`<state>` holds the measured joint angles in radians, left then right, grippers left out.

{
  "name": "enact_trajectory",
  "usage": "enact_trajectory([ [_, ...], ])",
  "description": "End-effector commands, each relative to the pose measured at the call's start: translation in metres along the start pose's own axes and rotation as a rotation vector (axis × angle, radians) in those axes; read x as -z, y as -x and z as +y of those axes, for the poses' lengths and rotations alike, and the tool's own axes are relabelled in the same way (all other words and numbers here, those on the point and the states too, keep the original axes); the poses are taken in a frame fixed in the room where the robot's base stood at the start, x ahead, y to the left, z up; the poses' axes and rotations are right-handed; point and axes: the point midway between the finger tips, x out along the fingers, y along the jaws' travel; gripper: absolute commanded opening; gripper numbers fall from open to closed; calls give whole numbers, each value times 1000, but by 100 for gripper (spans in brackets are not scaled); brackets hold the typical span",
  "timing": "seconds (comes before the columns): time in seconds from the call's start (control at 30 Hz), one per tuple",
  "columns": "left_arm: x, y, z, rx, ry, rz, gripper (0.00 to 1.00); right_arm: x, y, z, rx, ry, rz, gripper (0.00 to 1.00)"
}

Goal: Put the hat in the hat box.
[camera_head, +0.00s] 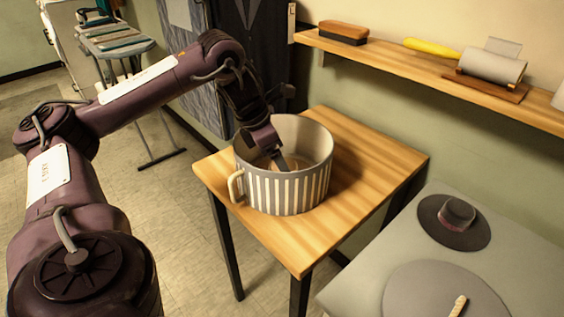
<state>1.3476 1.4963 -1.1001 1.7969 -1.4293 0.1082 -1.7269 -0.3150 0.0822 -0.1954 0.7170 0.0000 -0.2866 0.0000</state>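The dark hat (457,222) with a reddish band lies brim down on the grey table at the right. The hat box (291,190) is round, grey and white striped, with a pale side handle, and stands open on the wooden table. My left gripper (278,165) reaches down inside the box, away from the hat. The near wall and the gripper's own body partly hide its fingers, so I cannot tell whether they are apart or hold anything. My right gripper is out of view.
A flat grey disc (425,287) with a pale rope-like handle, perhaps a lid, lies on the grey table (519,240) in front of the hat. The wooden table (368,163) has free room right of the box. A wall shelf (380,55) holds brushes and a roller.

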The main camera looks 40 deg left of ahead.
Motion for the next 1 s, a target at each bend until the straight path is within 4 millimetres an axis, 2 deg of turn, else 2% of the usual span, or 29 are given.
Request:
enact_trajectory([
  [0.07,-2,25,1,-3,1,-3,86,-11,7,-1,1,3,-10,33],
  [0.1,-3,36,0,-3,1,0,86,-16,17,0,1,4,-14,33],
  [0.2,-2,52,0,-1,0,1,86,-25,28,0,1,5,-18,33],
  [0.33,-2,66,0,-1,0,0,86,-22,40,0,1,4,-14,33],
  [0.5,-1,74,0,-1,-1,0,86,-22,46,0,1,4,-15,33],
  [1.0,0,74,0,-1,-1,0,86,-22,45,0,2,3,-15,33],
])
